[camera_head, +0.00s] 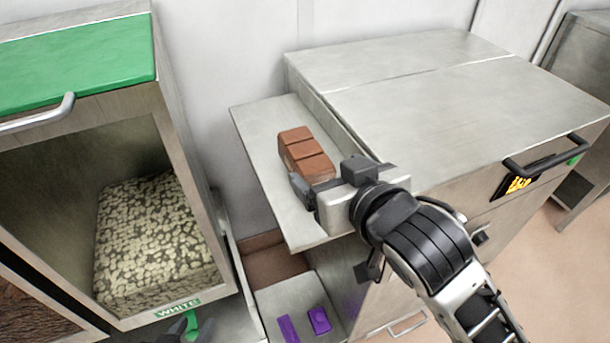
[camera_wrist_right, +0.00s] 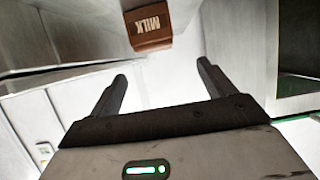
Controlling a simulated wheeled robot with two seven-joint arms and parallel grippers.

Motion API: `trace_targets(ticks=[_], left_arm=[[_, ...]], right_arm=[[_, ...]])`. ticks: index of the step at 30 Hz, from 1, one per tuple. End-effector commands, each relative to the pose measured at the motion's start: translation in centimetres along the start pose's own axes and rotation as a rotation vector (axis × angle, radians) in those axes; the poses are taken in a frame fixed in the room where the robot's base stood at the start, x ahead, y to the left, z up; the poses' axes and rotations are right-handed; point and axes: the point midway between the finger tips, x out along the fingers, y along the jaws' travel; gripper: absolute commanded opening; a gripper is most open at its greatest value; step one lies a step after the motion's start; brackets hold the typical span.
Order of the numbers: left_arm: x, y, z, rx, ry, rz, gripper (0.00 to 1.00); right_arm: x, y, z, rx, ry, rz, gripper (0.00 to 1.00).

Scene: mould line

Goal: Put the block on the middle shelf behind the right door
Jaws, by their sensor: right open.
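The block is a brown bar of ridged segments (camera_head: 305,155) on a grey side ledge (camera_head: 262,128) left of a steel cabinet. In the right wrist view, its end marked MILK (camera_wrist_right: 149,27) lies beyond the fingertips. My right gripper (camera_head: 322,176) is open at the block's near end, its fingers pointing towards it. The open, empty fingers also show in the right wrist view (camera_wrist_right: 162,74). My left gripper cannot be made out. The steel cabinet (camera_head: 450,110) has a black handle (camera_head: 545,158) on its front. No middle shelf behind a door is visible.
Two purple pieces (camera_head: 319,320) lie on a lower surface below the ledge. A dark and green item (camera_head: 192,326) shows at the bottom edge. Open floor (camera_head: 560,265) lies at right.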

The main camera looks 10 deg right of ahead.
Motion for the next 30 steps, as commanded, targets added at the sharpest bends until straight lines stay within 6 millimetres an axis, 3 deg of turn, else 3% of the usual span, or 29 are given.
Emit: trace_targets(ticks=[3,14,21,30], left_arm=[[0.5,0.1,0.5,-0.015,0.012,0.006,0.36],[0.2,0.1,0.1,-0.017,0.012,0.006,0.36],[0.3,0.1,0.2,-0.017,0.013,0.006,0.36],[0.3,0.1,0.2,-0.018,0.013,0.006,0.36]], right_arm=[[2.8,0.1,0.2,0.0,0.0,0.003,0.82],[6.0,0.2,-0.2,-0.002,-0.002,0.003,0.82],[9.5,0.5,-0.3,-0.001,-0.003,0.002,0.82],[10.2,0.5,-0.3,0.0,-0.002,0.001,0.82]])
